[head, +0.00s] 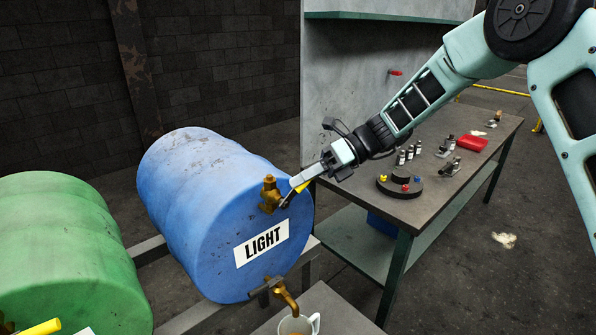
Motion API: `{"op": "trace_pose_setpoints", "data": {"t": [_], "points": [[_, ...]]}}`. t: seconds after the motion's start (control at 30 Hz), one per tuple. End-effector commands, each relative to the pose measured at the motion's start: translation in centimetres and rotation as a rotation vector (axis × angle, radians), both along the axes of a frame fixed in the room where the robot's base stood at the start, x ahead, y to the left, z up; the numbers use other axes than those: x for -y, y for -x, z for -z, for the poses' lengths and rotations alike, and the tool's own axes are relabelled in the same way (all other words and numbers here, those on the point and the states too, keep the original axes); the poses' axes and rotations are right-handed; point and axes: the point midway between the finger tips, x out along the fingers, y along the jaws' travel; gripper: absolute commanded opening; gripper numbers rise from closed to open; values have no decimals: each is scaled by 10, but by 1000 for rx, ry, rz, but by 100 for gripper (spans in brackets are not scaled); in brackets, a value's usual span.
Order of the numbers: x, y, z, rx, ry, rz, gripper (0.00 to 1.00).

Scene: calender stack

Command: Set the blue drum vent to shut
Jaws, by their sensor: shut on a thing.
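The blue drum (200,205) lies on its side on a rack, its flat end with a white LIGHT label (261,243) facing me. Its brass vent valve (269,194) sits high on that end. A short yellow vent handle (302,187) shows at the right of the valve, pointing up to the right. My gripper (290,198) reaches in from the right and is shut on the handle. The fingers hide part of the handle, so its exact angle is hard to tell.
A brass tap (285,296) below the label stands over a white mug (298,324). A green drum (65,250) with a yellow handle (40,327) lies at the left. A workbench (425,208) at the right holds small bottles, a dark round holder (400,187) and a red tray (471,144).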

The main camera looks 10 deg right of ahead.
Motion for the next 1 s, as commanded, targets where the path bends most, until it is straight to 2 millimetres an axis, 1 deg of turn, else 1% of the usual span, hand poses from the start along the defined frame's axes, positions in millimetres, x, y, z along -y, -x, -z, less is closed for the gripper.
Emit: {"op": "trace_pose_setpoints", "data": {"t": [0.03, 0.1, 0.5, 0.73, 1.0], "points": [[4, 0, 5, -37, -36, 1, 0], [6, -1, 9, -74, -91, -1, 0], [11, -5, 31, -259, -365, -3, 0], [12, -5, 38, -324, -460, -6, 0], [12, -5, 42, -358, -508, -6, 0]]}}
